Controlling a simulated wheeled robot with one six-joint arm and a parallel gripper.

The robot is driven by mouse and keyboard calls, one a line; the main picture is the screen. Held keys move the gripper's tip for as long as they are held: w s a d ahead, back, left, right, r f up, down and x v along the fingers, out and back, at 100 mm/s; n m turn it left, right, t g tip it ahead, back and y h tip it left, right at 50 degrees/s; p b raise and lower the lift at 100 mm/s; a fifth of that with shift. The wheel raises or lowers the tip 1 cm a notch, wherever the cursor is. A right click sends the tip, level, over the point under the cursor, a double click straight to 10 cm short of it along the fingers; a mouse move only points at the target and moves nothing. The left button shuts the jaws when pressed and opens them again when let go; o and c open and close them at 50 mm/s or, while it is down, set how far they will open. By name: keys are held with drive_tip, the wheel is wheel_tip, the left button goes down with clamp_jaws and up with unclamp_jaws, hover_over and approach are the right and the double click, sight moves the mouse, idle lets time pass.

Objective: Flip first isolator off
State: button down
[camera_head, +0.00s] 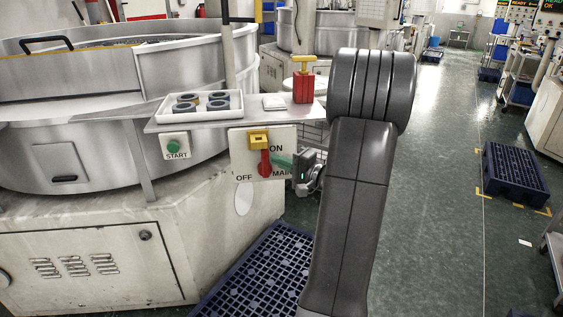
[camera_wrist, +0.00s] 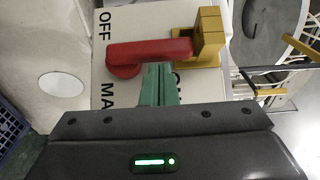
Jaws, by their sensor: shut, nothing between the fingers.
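The isolator is a red handle (camera_head: 265,164) on a cream panel (camera_head: 238,163) marked ON, OFF and MAIN. Its handle stands upright from a round lower end, with its top end at a yellow block (camera_head: 258,139) beside ON. In the wrist view the red handle (camera_wrist: 150,54) lies sideways, its end against the yellow block (camera_wrist: 206,40). My gripper (camera_head: 281,161) has green fingers and is right of the handle. In the wrist view the shut, empty fingers (camera_wrist: 159,70) reach the handle's side near its middle; whether they touch is unclear.
Above the panel, a shelf (camera_head: 160,127) carries a white tray (camera_head: 233,109) of dark rings and a red bottle (camera_head: 304,88) with a yellow top. A green START button (camera_head: 174,146) is to the left. A dark blue pallet (camera_head: 255,270) lies below. The aisle at right is open.

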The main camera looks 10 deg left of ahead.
sight(263, 157)
drive_tip(key=shift+s+a+r+n+h+b, duration=0.1)
drive_tip(key=shift+a+r+n+h+b, duration=0.2)
drive_tip(key=shift+n+h+b, duration=0.15)
drive_tip(key=a+n+h, duration=0.1)
drive_tip(key=a+n+h+b, duration=0.1)
drive_tip(key=shift+s+r+g+h, duration=0.35)
drive_tip(key=shift+s+r+g, duration=0.05)
drive_tip(key=shift+s+a+r+n+h, duration=0.15)
drive_tip(key=shift+a+n+h, duration=0.2)
drive_tip(key=shift+n+h, duration=0.15)
drive_tip(key=shift+s+a+r+n+h, duration=0.1)
drive_tip(key=shift+s+a+n+h, duration=0.05)
drive_tip(key=shift+a+n+h, duration=0.3)
drive_tip(key=shift+s+a+f+n+t+h+p, duration=0.2)
drive_tip(key=shift+a+f+n+h+p, duration=0.25)
drive_tip(key=shift+a+h+p, duration=0.3)
drive_tip(key=shift+s+a+f+n+t+h+p, duration=0.1)
drive_tip(key=shift+s+a+f+n+h+p, duration=0.3)
drive_tip(key=shift+a+h+p, duration=0.35)
drive_tip(key=shift+s+a+f+n+t+h+p, duration=0.15)
drive_tip(key=shift+a+f+n+h+p, duration=0.3)
drive_tip(key=shift+h+p, duration=0.45)
drive_tip(key=shift+s+a+f, duration=0.1)
drive_tip(key=shift+f, duration=0.05)
drive_tip(key=p+v, duration=0.1)
drive_tip(key=v, duration=1.3)
